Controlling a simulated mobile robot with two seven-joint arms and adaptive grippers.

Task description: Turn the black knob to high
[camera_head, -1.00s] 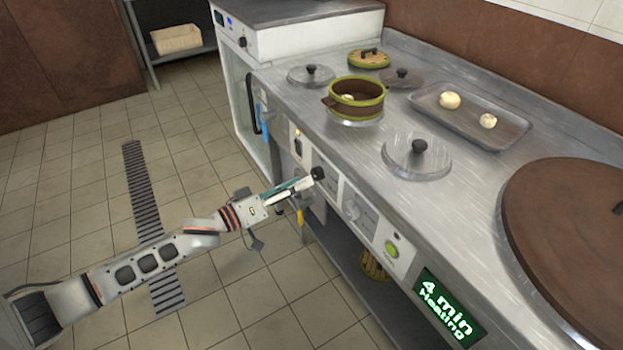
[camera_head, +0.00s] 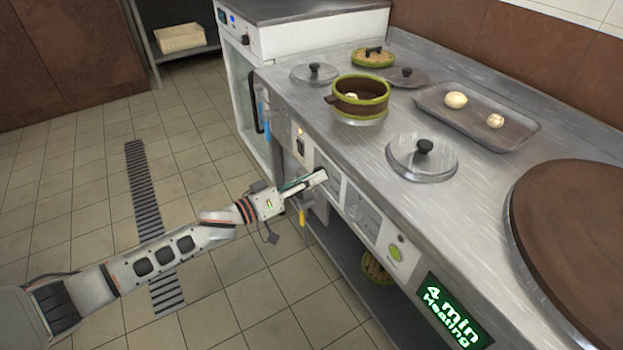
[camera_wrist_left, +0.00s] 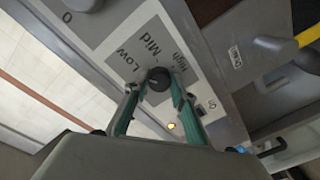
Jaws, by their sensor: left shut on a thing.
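The black knob (camera_wrist_left: 158,79) sits on a grey dial plate (camera_wrist_left: 146,58) marked Low, Mid and High in the left wrist view. The green-padded fingers of my left gripper (camera_wrist_left: 155,92) are on both sides of the knob and shut on it. I cannot tell clearly which mark the knob points at. In the head view my left gripper (camera_head: 319,179) is at the stove's front panel (camera_head: 330,172), and its fingertips hide the knob. My right gripper is not in view.
A green display (camera_head: 449,310) reads "4 min Heating". A brown pot (camera_head: 359,98), lids and a tray (camera_head: 430,98) with two buns are on the stovetop.

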